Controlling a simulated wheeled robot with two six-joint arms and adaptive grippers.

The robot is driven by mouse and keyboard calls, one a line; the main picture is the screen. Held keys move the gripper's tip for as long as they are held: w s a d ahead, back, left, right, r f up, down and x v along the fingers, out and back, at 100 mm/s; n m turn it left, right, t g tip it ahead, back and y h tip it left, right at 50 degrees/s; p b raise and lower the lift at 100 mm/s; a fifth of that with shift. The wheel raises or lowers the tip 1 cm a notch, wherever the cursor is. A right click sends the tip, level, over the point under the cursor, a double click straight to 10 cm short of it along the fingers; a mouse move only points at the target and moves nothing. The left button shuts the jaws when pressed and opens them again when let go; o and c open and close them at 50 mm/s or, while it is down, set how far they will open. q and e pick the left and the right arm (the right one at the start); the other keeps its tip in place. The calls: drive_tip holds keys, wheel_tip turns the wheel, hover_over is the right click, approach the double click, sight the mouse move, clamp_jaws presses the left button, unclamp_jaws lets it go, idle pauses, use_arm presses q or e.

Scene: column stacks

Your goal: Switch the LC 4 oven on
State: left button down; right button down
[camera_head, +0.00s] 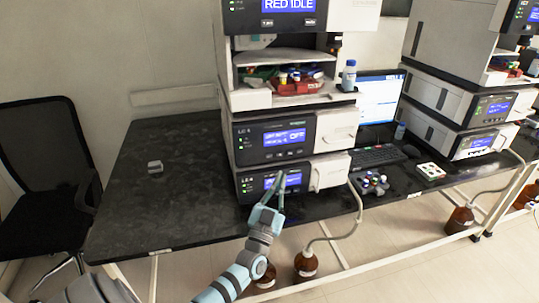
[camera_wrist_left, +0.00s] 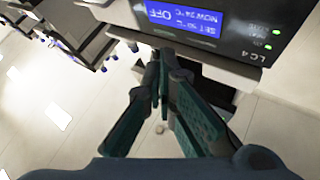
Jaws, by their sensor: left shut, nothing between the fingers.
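The LC 4 oven (camera_head: 250,147) is the upper of two dark-fronted units at the base of the middle stack. Its blue display (camera_head: 285,136) reads OFF. In the left wrist view the LC 4 panel (camera_wrist_left: 225,35) appears upside down; its display (camera_wrist_left: 185,20) shows set 50 °C, now 24 °C and OFF, with green lamps beside it. My left gripper (camera_head: 277,183) is shut and empty, pointing up in front of the lower unit, below the oven's panel. The fingers (camera_wrist_left: 158,65) hide part of the lower display. Contact with a panel cannot be told. My right gripper is not in view.
The lower unit (camera_head: 243,187) stands directly beneath the oven. An open shelf with bottles (camera_head: 295,86) is above. A keyboard (camera_head: 377,157), monitor (camera_head: 380,98) and game-pad-like object (camera_head: 372,183) are to the right. The black bench (camera_head: 180,195) is mostly clear at left, bearing one small grey object (camera_head: 155,167).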

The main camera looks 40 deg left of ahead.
sight(269, 156)
use_arm(q)
drive_tip(key=shift+a, duration=0.1)
drive_tip(key=w+a+b, duration=0.5)
drive_tip(key=a+b, duration=0.1)
drive_tip(key=a, duration=0.1)
idle(1.4)
drive_tip(key=shift+w+a, duration=0.1)
drive_tip(key=shift+w+a+b, duration=0.15)
drive_tip(key=shift+a+b, duration=0.1)
drive_tip(key=shift+b, duration=0.15)
